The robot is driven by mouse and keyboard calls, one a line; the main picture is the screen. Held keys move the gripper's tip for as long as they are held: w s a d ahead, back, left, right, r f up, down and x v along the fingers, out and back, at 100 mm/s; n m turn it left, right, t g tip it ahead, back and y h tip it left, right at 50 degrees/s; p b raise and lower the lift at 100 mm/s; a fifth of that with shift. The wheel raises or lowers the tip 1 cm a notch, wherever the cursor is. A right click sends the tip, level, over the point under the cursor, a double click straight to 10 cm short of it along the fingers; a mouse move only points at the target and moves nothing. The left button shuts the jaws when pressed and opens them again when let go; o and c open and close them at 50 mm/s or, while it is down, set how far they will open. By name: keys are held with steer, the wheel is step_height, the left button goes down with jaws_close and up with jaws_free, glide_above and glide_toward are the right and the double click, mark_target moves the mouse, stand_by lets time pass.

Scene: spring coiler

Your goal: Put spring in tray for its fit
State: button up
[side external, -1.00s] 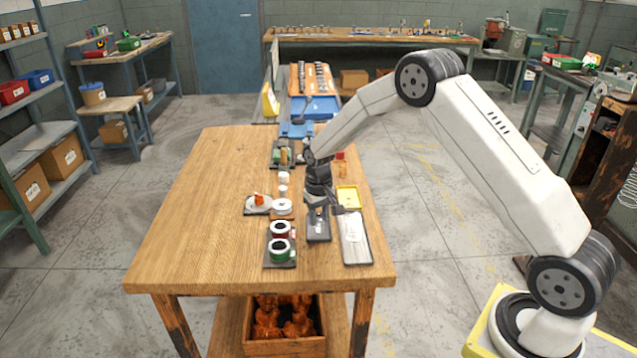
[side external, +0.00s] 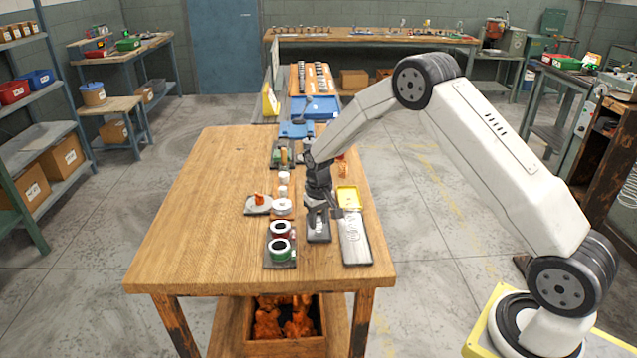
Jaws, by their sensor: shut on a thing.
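My gripper (side external: 319,211) points down over the small dark tray or holder (side external: 318,239) near the middle of the table's right half. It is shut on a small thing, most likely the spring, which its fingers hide. A small pale shape shows just under the fingers, too small to make out. A green-ringed round holder (side external: 280,257) and a dark red-ringed one (side external: 279,234) stand on a dark base to the left. I cannot tell which tray belongs to which fit.
A long grey tray (side external: 357,252) lies just right of the gripper, with a yellow tray (side external: 348,190) behind it. White round pieces (side external: 283,206) and a plate with an orange thing (side external: 258,202) stand to the left. The wooden table's (side external: 200,225) left side is clear.

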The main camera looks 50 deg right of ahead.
steer(key=shift+f, duration=0.3)
stand_by(0.5)
steer(key=o, duration=1.3)
steer(key=shift+r, duration=0.2)
steer(key=shift+r, duration=1.85)
steer(key=shift+r, duration=0.1)
steer(key=shift+r, duration=2.4)
